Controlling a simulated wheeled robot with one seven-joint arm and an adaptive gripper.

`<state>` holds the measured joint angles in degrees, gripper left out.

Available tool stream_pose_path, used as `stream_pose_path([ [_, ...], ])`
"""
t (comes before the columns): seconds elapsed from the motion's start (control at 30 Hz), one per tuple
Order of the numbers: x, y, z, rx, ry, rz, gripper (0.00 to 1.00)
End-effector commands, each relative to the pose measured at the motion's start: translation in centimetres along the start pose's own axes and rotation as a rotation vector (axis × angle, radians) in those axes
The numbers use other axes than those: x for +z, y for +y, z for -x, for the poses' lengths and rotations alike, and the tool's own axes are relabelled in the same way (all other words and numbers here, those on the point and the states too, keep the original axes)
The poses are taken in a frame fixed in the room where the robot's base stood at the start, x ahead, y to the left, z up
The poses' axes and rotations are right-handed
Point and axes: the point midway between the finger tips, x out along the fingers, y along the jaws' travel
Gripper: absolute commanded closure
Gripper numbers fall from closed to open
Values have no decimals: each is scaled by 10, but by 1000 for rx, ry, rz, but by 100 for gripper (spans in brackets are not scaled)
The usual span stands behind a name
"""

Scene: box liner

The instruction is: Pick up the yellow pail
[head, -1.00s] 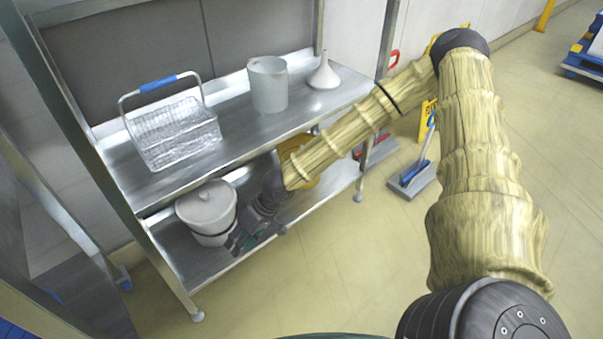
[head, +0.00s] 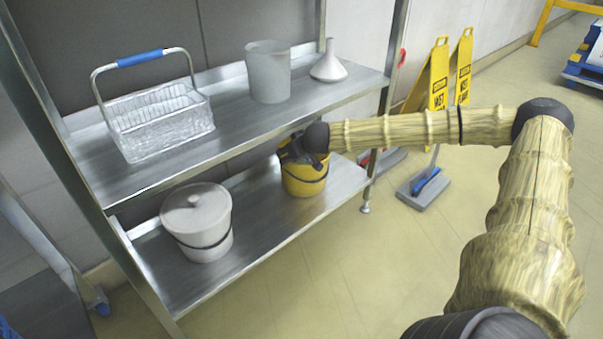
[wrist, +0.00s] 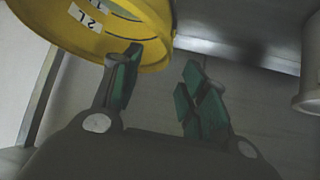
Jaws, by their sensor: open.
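The yellow pail (head: 305,183) stands on the lower shelf near its right end, with a dark band around it. My gripper (head: 290,152) is at the pail's upper left side in the head view and partly hides its top. In the wrist view the pail (wrist: 75,22) fills the upper left, with a white "2 L" label. My gripper (wrist: 160,68) is open there, its green-padded fingers apart with nothing between them. The left finger overlaps the pail's edge; I cannot tell whether it touches.
A lidded white bucket (head: 198,222) stands left on the lower shelf. The upper shelf (head: 225,130) is close above my gripper and carries a wire basket (head: 160,120), a grey beaker (head: 268,72) and a funnel (head: 328,65). A shelf post (head: 385,110) stands right of the pail.

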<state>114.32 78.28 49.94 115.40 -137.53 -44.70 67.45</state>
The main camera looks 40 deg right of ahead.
Motion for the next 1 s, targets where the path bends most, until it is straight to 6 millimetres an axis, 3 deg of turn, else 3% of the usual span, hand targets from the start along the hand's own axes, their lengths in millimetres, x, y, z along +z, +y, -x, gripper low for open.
stream_pose_path([
  [0.17, 2, 3, -8, 3, 0, -1, 57],
  [1.0, 2, -1, -104, -1, -2, 1, 57],
])
